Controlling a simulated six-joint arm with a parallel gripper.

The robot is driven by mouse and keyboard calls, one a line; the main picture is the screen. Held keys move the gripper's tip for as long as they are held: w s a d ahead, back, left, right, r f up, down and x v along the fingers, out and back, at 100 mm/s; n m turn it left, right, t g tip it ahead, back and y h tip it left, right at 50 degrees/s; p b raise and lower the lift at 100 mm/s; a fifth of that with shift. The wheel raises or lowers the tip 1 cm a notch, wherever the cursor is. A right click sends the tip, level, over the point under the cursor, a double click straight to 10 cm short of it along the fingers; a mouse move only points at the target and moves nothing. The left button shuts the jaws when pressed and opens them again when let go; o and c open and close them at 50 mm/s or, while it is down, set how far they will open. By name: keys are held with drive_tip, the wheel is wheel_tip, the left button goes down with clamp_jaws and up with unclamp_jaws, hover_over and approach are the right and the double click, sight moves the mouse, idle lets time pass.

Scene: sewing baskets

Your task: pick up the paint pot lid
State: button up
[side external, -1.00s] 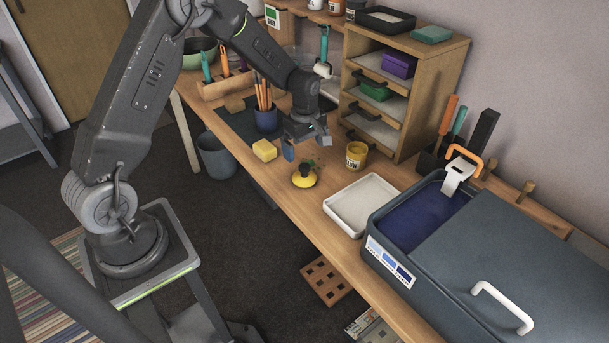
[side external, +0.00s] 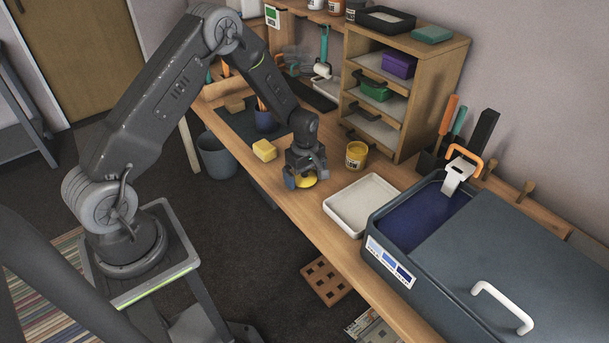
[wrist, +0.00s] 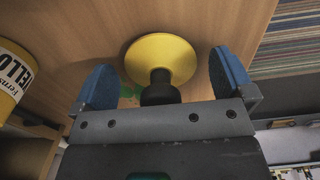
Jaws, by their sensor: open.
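The paint pot lid (wrist: 160,58) is a yellow disc with a black knob (wrist: 160,90) standing up from it. It lies on the wooden bench, and in the side view its yellow edge (side external: 306,182) shows partly hidden under my gripper. My gripper (wrist: 165,80) is open, with a blue pad on each finger. The knob is between the two fingers in the wrist view, and neither finger appears to touch it. In the side view my gripper (side external: 304,180) is low over the lid.
A yellow paint pot (side external: 356,155) stands behind and right of the lid. A yellow sponge (side external: 264,151) lies to its left. A white tray (side external: 362,205) and a dark blue-grey bin (side external: 400,270) are to the right. A wooden drawer unit (side external: 405,110) stands behind.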

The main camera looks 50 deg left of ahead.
drive_tip(key=shift+c, duration=0.4)
drive_tip(key=c, duration=0.8)
drive_tip(key=shift+r, duration=0.15)
wheel_tip(320, 180, up, 4)
drive_tip(key=shift+r, duration=0.1)
drive_tip(key=s+a+r, duration=0.6)
drive_tip(key=s+a, duration=0.1)
drive_tip(key=a, duration=0.2)
drive_tip(key=w+d+r, duration=0.2)
drive_tip(key=w+d, duration=0.5)
drive_tip(key=w, duration=0.4)
drive_tip(key=w+d+r, duration=0.2)
drive_tip(key=w+d, duration=0.4)
drive_tip(key=w, duration=0.6)
drive_tip(key=shift+s+d+f, duration=0.1)
drive_tip(key=shift+d+f, duration=0.05)
drive_tip(key=shift+f, duration=3.1)
